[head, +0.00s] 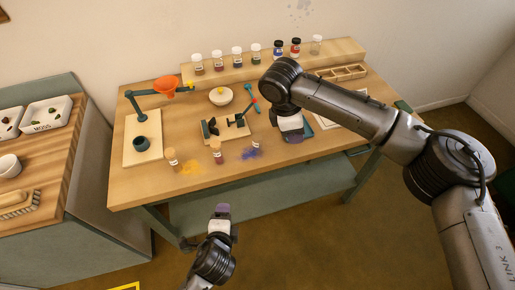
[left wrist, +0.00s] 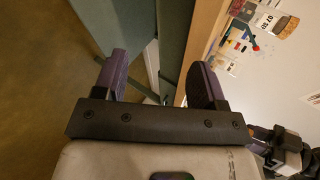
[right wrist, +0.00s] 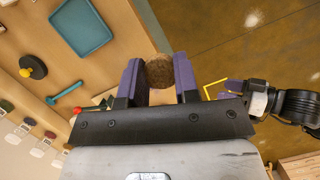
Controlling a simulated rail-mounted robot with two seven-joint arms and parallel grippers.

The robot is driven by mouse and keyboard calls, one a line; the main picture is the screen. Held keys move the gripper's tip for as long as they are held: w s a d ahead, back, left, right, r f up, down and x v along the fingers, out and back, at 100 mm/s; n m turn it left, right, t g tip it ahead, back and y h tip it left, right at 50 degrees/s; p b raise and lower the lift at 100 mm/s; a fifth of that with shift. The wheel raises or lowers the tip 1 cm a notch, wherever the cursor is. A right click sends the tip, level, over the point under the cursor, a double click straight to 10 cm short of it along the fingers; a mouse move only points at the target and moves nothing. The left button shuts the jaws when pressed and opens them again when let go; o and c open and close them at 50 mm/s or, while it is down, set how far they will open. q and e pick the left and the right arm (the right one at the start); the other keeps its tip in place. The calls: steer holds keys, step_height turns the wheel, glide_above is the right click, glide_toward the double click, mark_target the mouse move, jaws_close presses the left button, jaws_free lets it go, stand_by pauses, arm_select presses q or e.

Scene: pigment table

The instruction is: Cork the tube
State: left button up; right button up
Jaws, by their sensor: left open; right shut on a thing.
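My right gripper (head: 291,137) is over the front right part of the table. Two more small bottles with tan tops, one left (head: 172,158) and one middle (head: 217,152), stand along the front. My left gripper (head: 222,211) is open and empty, in front of the table and below its top.
A wooden stand with dark clamps (head: 240,121), a white bowl (head: 221,96) and a red-ended tool (head: 250,101) are mid-table. An orange funnel (head: 166,86) hangs on an arm at left. Several jars line the back shelf (head: 350,50). A teal tray (right wrist: 80,25) lies near the right gripper.

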arm_select(q)
steer(key=w+d+r+m+t+h+b, duration=0.1)
steer(key=w+d+r+m+t, duration=0.2)
steer(key=w+m, duration=0.45)
steer(key=m+t+h+b, duration=0.1)
steer(key=m+t+h, duration=0.2)
steer(key=m, duration=1)
glide_toward(258, 144)
steer(key=shift+w+f, duration=0.85)
steer(key=shift+f, duration=0.2)
arm_select(e)
steer(key=w+a+f+n+t+y, duration=0.1)
steer(key=w+a+n+t+y, duration=0.2)
steer(key=n, duration=1.4)
steer(key=shift+w+a+f, duration=0.3)
steer(key=shift+w+a, duration=1.95)
steer(key=shift+a, duration=1.05)
arm_select(q)
steer(key=x, duration=1.1)
steer(key=shift+w+r, duration=0.15)
steer(key=shift+w, duration=0.25)
steer(key=shift+c, duration=0.3)
jaws_close()
